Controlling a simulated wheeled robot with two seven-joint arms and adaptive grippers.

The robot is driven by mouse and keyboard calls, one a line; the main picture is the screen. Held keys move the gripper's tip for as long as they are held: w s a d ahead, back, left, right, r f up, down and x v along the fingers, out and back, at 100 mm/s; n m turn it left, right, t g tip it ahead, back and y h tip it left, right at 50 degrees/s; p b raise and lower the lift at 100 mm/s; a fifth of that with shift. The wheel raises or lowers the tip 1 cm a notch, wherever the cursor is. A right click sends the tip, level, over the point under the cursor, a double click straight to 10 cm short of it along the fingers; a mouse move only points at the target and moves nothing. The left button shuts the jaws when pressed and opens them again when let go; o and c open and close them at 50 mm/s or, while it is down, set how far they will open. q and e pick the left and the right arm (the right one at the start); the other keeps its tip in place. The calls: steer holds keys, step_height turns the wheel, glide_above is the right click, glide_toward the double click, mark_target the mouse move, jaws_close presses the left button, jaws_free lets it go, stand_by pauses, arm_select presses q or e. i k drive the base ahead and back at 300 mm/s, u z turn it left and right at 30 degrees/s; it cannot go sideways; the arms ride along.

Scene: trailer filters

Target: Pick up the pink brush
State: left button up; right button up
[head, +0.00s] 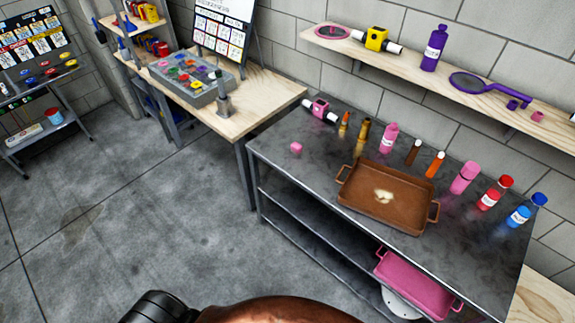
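I cannot make out a clear pink brush. Several pink things are in the head view. A pink cylinder with a pink cap (464,178) is on the right part. A small pink cube (296,148) is near the left front. A pink-rimmed oval (332,32) lies on the wall shelf (470,68). Neither gripper is recognisable in the head view.
A brown tray (360,200) with a pale patch fills the table's middle front. Red (489,199) and blue (519,215) bottles stand at the right. A pink tray (415,285) is on a lower level. A wooden table (265,95) adjoins at left. The grey floor (120,210) is open.

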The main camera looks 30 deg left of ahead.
mark_target(296, 149)
steer(key=z, duration=0.05)
steer(key=k, duration=0.5)
steer(key=u, duration=1)
steer(key=i, duration=1.55)
steer(key=z, duration=0.25)
